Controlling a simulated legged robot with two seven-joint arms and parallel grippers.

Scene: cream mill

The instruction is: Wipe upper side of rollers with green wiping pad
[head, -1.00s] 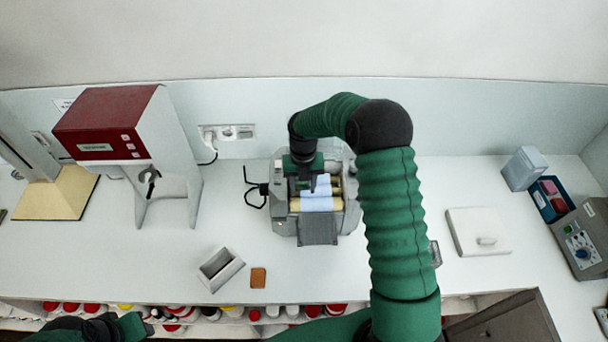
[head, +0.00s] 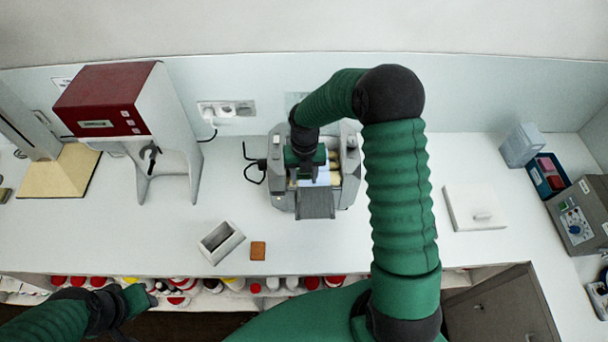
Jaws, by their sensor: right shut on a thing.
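The grey mill (head: 350,165) stands on the counter at the middle, open on top. Its cream rollers (head: 335,178) lie across it and bear a pale lavender patch; part of them is hidden under my gripper. My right gripper (head: 308,172) reaches down from above over the rollers, at their left and middle. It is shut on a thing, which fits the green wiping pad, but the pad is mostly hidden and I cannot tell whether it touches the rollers. My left gripper (head: 148,297) hangs low at the left, in front of the counter; its jaws are too unclear to read.
A red and grey machine (head: 110,105) stands at the left. A small open grey box (head: 221,242) and a brown block (head: 258,251) lie near the counter's front edge. A white lidded panel (head: 475,207) and a blue box (head: 547,175) are at the right. Bottles fill the shelf below.

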